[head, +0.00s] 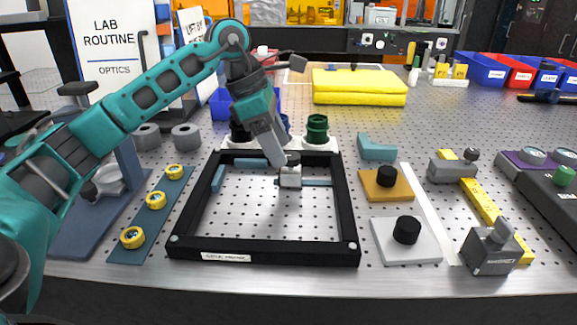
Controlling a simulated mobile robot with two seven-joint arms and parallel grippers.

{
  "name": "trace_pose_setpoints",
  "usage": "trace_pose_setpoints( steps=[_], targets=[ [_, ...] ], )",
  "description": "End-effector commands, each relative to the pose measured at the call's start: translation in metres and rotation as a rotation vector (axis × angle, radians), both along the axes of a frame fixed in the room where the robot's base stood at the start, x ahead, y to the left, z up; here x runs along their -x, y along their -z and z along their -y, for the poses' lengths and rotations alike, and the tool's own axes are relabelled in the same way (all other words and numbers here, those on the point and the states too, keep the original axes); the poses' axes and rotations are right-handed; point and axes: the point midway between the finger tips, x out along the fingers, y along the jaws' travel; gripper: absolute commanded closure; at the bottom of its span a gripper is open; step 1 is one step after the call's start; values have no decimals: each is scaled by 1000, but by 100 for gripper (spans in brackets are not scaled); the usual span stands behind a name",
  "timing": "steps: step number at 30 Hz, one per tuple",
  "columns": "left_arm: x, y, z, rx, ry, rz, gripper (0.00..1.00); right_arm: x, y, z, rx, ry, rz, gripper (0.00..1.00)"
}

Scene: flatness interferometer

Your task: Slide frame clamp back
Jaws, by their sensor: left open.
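A black square frame (262,252) with a paper label on its front bar lies on the perforated metal table. A small light-grey clamp block (291,179) with a dark knob on top sits inside the frame toward its back right. A blue-grey rod (317,183) runs from the block toward the right bar. My left gripper (283,160) reaches in from the upper left and points down, its tip right at the clamp's knob. It is open. The fingers are small and overlap the knob, so I cannot tell whether they touch it. My right gripper is not in view.
A blue strip with yellow rings (156,201) lies left of the frame. Orange (375,191) and white (420,251) plates with black knobs stand at the right, near a grey magnetic base (493,252). A yellow folded cloth (359,87) lies behind. Green and dark round parts stand behind the back bar.

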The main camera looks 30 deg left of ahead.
Motion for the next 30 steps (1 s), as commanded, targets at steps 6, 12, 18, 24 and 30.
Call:
trace_pose_setpoints(
  steps=[6,12,18,24,30],
  targets=[
    [-7,35,12,0,0,-1,32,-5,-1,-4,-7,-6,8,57],
    [-10,47,17,1,1,1,32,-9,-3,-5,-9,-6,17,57],
    [-11,48,17,0,1,2,32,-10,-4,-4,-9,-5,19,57],
    [-11,48,17,0,1,2,42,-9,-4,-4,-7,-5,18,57],
    [-11,48,17,0,1,2,62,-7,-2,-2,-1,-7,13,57]
  ],
)
